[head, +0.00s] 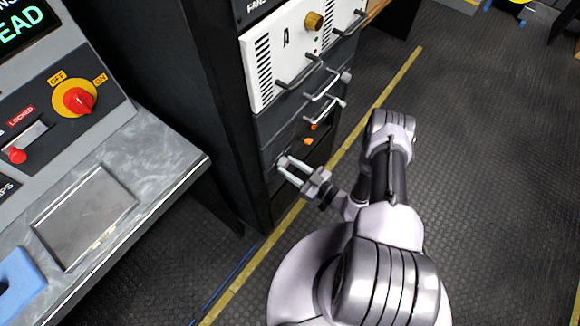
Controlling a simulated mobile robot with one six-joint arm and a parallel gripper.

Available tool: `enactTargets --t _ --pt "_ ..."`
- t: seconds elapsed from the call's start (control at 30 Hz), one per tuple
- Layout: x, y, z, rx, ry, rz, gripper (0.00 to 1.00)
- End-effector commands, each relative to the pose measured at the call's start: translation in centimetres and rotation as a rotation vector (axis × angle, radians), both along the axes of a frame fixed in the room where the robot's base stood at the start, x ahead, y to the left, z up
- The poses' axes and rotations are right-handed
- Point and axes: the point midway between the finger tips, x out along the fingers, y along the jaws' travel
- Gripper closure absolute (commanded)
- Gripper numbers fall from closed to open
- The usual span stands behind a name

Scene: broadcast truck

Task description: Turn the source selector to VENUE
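My gripper (284,165) is at the front of the rack's lower dark panel (267,159), left of my arm. Its two pale fingers show a dark gap between them, and their tips are at or very near the panel face. Whether a knob is between the tips, and whether they touch it, is too small to tell. I cannot make out a source selector or a VENUE label. Two small orange parts (312,127) are on the panel just above and right of my gripper.
The rack's white unit (262,60) has a brass knob (314,21) and protruding handles (299,71); more handles (321,108) stick out below. On the left, a console has a red-and-yellow OFF/ON rotary switch (79,99) and a red-tipped lever (17,155). The right floor is mostly clear.

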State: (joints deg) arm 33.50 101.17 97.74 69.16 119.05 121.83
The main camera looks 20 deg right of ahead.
Motion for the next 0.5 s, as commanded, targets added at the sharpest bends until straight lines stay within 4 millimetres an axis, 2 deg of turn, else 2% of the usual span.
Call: enactTargets --t 0.27,0.5 --pt "-0.05 0.04 -0.07 -0.015 -0.01 0.001 1.0" --pt "-0.01 0.0 -0.19 -0.112 -0.081 0.002 1.0"
